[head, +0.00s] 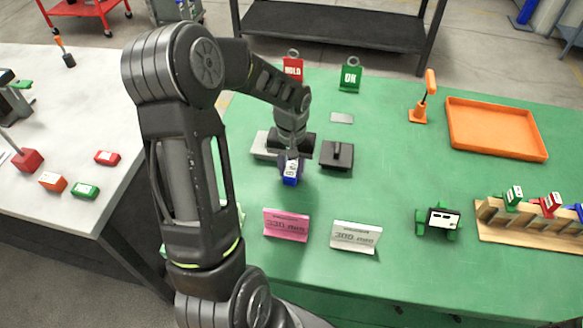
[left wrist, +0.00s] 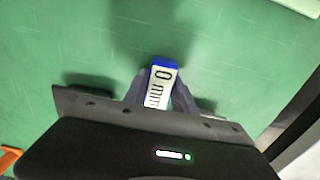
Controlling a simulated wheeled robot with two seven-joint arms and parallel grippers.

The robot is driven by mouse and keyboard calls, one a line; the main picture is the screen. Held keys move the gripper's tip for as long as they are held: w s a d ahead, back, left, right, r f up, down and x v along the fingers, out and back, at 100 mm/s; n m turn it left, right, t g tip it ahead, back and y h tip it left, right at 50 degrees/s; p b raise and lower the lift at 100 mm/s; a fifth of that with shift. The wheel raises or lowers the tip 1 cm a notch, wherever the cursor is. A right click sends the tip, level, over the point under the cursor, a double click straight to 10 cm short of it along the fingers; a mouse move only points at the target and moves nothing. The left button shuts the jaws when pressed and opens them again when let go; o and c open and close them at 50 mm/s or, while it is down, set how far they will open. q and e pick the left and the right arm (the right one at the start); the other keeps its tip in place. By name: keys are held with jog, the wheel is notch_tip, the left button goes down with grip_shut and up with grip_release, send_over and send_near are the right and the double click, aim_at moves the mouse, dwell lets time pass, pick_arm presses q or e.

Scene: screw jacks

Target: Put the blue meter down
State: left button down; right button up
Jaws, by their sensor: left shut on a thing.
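The blue meter (head: 290,174) has a white display face and is held in my left gripper (head: 291,163), over the green table. I cannot tell exactly how high the meter is above the table. My right gripper is not in view.
A black block with a handle (head: 337,155) stands just right of the gripper.

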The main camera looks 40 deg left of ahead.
aim_at(291, 168)
pick_arm(q)
jog(key=shift+f, duration=0.1)
jog(key=shift+f, duration=0.15)
jog(key=c, duration=1)
grip_release()
jog(key=shift+r, duration=0.25)
notch_tip(291, 168, up, 12)
jog(key=shift+b, duration=0.4)
